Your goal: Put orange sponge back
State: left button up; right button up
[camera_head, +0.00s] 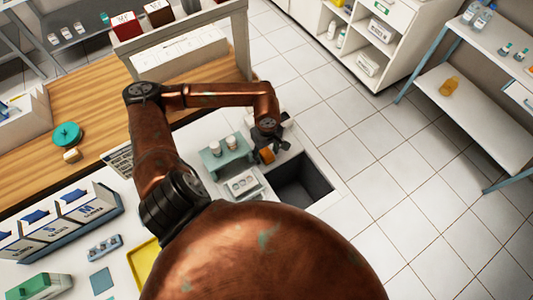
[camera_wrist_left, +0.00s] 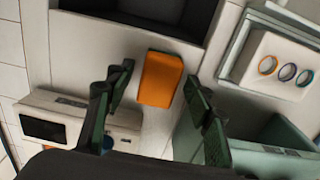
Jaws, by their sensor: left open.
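The orange sponge (camera_wrist_left: 160,79) lies on the white counter (camera_wrist_left: 201,62), beside the dark sink basin. In the left wrist view it sits ahead of and between the two spread fingers of my left gripper (camera_wrist_left: 158,105), and neither finger appears to touch it. In the head view my left gripper (camera_head: 268,143) hangs over the counter near the sink, and the sponge (camera_head: 267,156) shows partly beneath it. My left gripper is open and empty. My right gripper is not in view.
The sink basin (camera_head: 301,183) is just beyond the sponge. A teal stand (camera_head: 216,158) with white cups and a white tray with colored rings (camera_wrist_left: 281,67) stand close by. A white device with a dark screen (camera_wrist_left: 70,127) is beside the gripper. A yellow tray (camera_head: 144,267) lies farther left.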

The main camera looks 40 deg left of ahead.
aim_at(267, 153)
pick_arm(q)
notch_tip(267, 153, up, 11)
jog(key=shift+r, duration=0.2)
jog(key=shift+c, duration=0.5)
